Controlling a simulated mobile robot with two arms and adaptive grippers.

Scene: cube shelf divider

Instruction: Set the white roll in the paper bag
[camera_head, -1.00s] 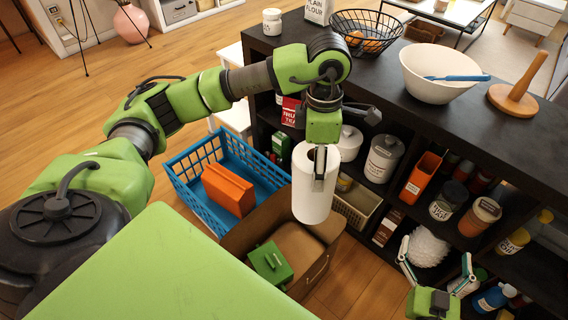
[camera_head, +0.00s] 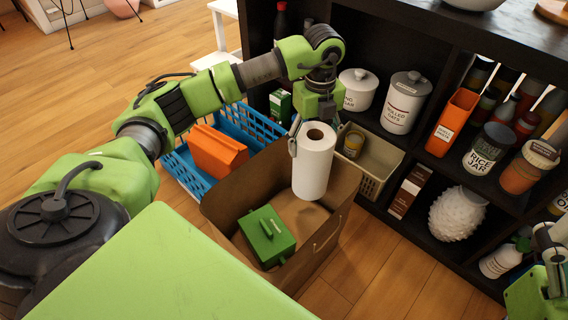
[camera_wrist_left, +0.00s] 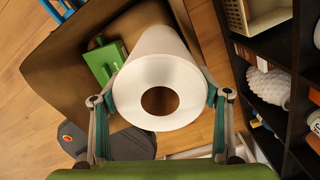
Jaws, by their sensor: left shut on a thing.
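The white roll (camera_head: 314,168), a paper roll with a hollow core, is upright in my left gripper (camera_head: 315,142). In the left wrist view the fingers are shut on both sides of the roll (camera_wrist_left: 160,65). The brown paper bag (camera_head: 325,240) stands open on the floor. The roll's lower end shows against the bag's inside; I cannot tell how deep it is. A green box (camera_head: 266,238) with a handle lies in the bag, left of the roll. My right gripper (camera_head: 545,245) is partly cut off at the right edge, away from the bag.
A blue basket (camera_head: 187,180) with an orange box (camera_head: 217,150) stands behind and left of the bag. A black shelf (camera_head: 425,55) with jars rises on the right. A beige bin (camera_head: 376,182) sits in it close to the bag. Floor is clear right of the bag.

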